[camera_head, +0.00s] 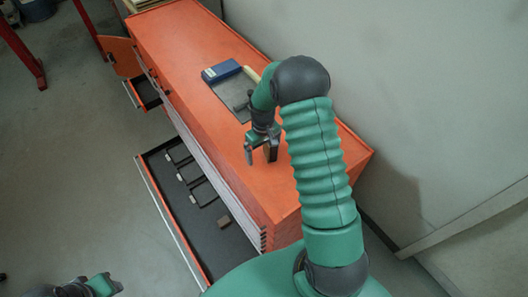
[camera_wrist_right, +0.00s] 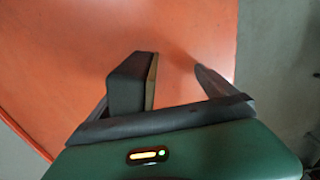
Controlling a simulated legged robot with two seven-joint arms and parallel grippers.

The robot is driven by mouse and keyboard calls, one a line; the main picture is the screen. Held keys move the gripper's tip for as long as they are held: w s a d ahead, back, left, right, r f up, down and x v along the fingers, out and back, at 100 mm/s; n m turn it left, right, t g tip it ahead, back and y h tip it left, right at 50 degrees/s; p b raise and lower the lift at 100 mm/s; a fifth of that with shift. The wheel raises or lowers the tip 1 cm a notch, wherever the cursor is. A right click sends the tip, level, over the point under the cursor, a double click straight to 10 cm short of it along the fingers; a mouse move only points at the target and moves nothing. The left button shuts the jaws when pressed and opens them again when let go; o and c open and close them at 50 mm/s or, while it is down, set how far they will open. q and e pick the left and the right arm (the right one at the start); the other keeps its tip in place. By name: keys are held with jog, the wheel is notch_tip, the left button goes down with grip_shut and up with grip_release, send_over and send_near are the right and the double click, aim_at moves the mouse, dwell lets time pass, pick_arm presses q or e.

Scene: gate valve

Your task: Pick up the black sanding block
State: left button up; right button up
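The black sanding block (camera_head: 271,153) stands on the orange cabinet top, a dark block with a tan face. In the right wrist view the block (camera_wrist_right: 128,82) is between my right gripper's fingers, close to the left finger, which it partly hides. A clear gap separates its tan face from the right finger. My right gripper (camera_head: 261,148) is open and low over the cabinet top; in the wrist view the gripper (camera_wrist_right: 168,88) spans the block. I cannot tell whether the left finger touches it. My left gripper (camera_head: 98,287) is at the lower left, away from the cabinet, its fingers unclear.
The orange cabinet (camera_head: 185,50) has a blue box (camera_head: 221,71) and a dark grey mat (camera_head: 232,95) on top. A grey wall (camera_head: 400,80) stands behind the cabinet.

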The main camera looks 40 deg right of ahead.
jog(key=shift+a+r, duration=0.1)
jog(key=shift+a, duration=0.3)
jog(key=c, duration=0.5)
jog(key=shift+c, duration=1.1)
jog(key=shift+s+d, duration=0.1)
jog(key=shift+d, duration=0.45)
jog(key=c, duration=1)
jog(key=shift+c, duration=1)
jog(key=shift+a, duration=0.1)
grip_shut()
pick_arm(q)
jog(key=shift+a, duration=0.35)
pick_arm(e)
jog(key=shift+a, duration=0.15)
pick_arm(q)
jog(key=shift+f, duration=0.15)
pick_arm(e)
jog(key=shift+r, duration=0.1)
